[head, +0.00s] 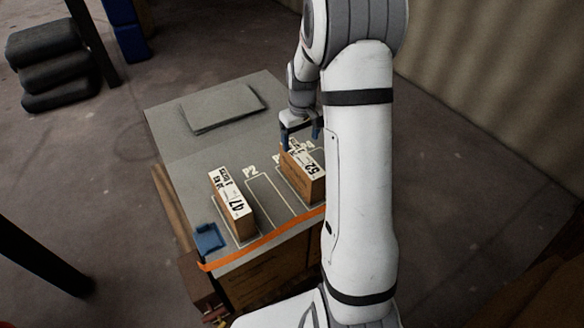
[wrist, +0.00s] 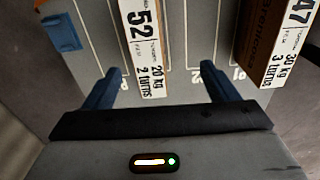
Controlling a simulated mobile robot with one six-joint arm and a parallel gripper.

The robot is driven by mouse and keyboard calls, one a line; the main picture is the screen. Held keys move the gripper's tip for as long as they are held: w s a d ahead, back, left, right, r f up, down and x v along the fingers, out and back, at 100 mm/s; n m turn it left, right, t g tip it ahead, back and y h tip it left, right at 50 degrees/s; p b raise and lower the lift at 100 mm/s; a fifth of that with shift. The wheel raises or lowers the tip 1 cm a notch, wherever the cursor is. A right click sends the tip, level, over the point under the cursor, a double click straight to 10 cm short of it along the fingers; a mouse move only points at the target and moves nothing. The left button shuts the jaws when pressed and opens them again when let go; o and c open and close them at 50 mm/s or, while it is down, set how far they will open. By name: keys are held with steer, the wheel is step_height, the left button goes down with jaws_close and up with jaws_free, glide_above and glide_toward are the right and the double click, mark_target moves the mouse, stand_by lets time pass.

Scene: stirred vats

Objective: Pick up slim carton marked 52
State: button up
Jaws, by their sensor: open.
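The slim carton marked 52 (head: 314,187) is a brown box with a white label on top. It stands on the grey bench top, in a white-outlined bay at the right, partly hidden by my arm. In the wrist view the carton marked 52 (wrist: 143,45) lies within the gap between the fingers, nearer the left finger. My gripper (head: 300,133) is open and empty, with blue fingertips at the carton's far end. It appears above the carton; whether a finger touches it I cannot tell.
A similar carton marked 47 (head: 232,205) stands to the left, across an empty bay marked P2 (head: 268,198). A blue holder (head: 208,238) sits at the bench's front left corner. A flat grey slab (head: 222,107) lies at the back. Another blue piece (wrist: 62,32) shows in the wrist view.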

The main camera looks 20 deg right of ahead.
mark_target(304, 158)
steer(key=w+d+f, duration=0.1)
steer(key=f, duration=0.2)
steer(key=w+d+f+b, duration=0.1)
steer(key=f, duration=0.3)
steer(key=w+f, duration=0.1)
steer(key=f, duration=0.2)
steer(key=shift+d+f, duration=0.25)
steer(key=shift+d, duration=0.15)
steer(key=f, duration=0.6)
steer(key=shift+w+a+b, duration=0.2)
steer(key=shift+a+b, duration=0.05)
steer(key=shift+b, duration=0.15)
steer(key=shift+r, duration=0.1)
steer(key=shift+c, duration=0.2)
steer(key=c, duration=1.6)
